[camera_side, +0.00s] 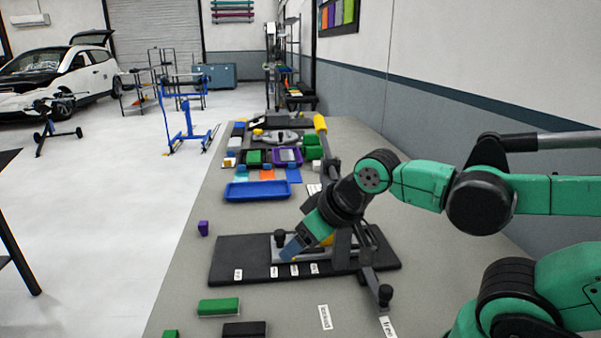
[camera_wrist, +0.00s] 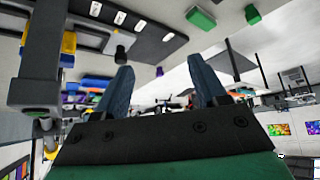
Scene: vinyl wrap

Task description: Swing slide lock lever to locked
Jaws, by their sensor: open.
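A black slide base (camera_side: 225,260) lies on the bench in the side view, with small white labels along its front edge. A dark bar with a black knob (camera_side: 385,294), seemingly the lock lever, sticks out past the base's right end toward the near side. Its knob is near the label that seems to read Free (camera_side: 388,327); another label, seemingly Locked (camera_side: 325,317), lies to its left. My gripper (camera_side: 291,250) is low over the base, left of the bar. In the wrist view my gripper (camera_wrist: 165,85) is open, its blue fingers apart with nothing between them.
A black knob (camera_side: 280,237) stands on the base near my fingers. A green block (camera_side: 218,306) and a black block (camera_side: 245,329) lie in front. A purple block (camera_side: 203,228) lies left. A blue tray (camera_side: 257,191) and bins are behind.

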